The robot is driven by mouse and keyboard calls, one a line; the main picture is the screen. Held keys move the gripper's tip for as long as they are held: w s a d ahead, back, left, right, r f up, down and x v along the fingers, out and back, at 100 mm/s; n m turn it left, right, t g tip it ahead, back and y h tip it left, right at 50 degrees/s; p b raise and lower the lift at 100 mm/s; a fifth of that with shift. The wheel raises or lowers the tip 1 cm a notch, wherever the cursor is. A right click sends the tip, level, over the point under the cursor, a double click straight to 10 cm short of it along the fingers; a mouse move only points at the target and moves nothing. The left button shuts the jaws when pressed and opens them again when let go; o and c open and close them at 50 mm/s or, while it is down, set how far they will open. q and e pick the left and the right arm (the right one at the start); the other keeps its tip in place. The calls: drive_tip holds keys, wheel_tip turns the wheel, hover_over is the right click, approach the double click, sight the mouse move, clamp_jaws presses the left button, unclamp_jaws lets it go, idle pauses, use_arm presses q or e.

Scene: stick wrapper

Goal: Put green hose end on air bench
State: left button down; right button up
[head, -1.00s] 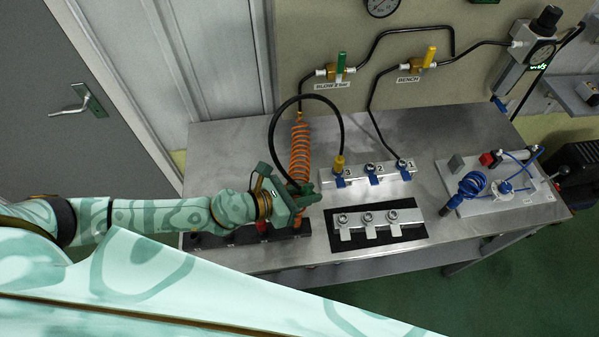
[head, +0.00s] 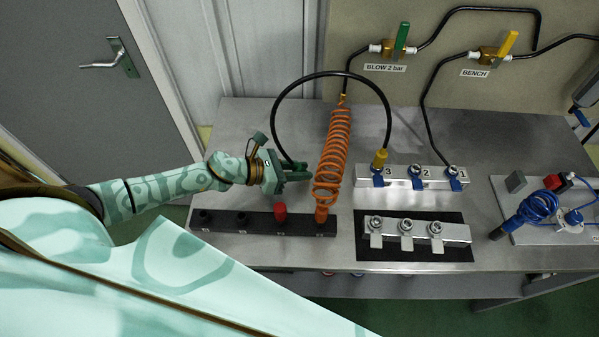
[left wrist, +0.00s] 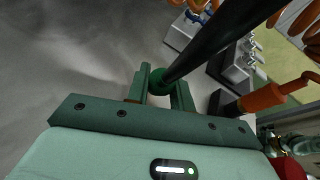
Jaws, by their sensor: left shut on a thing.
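My left gripper (head: 300,173) is shut on the green hose end (left wrist: 158,82), a green collar on a black hose (left wrist: 205,50) seen between the fingers in the left wrist view. In the head view the fingers hide the green end. The black hose (head: 279,103) arcs up and over to a yellow end (head: 380,158) standing at port 3 of the silver manifold (head: 402,183). The gripper is above the steel bench (head: 235,130), left of the orange coiled hose (head: 332,155). My right gripper is not in view.
A black strip (head: 258,223) at the front of the bench holds a red end (head: 280,212) and the orange hose's end. A second silver block (head: 455,232) lies on a black mat. A plate with blue coiled tubing (head: 537,207) is at right. Green and yellow valves (head: 401,36) are on the wall.

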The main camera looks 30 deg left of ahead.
use_arm(q)
drive_tip(key=shift+f, duration=0.2)
drive_tip(key=shift+f, duration=0.15)
drive_tip(key=c, duration=1.2)
unclamp_jaws()
drive_tip(key=shift+s+a+r, duration=0.1)
drive_tip(key=shift+r, duration=0.25)
drive_tip(key=v, duration=1.1)
drive_tip(key=shift+s+a+r, duration=0.1)
drive_tip(key=shift+s+a, duration=0.1)
drive_tip(key=shift+s, duration=0.05)
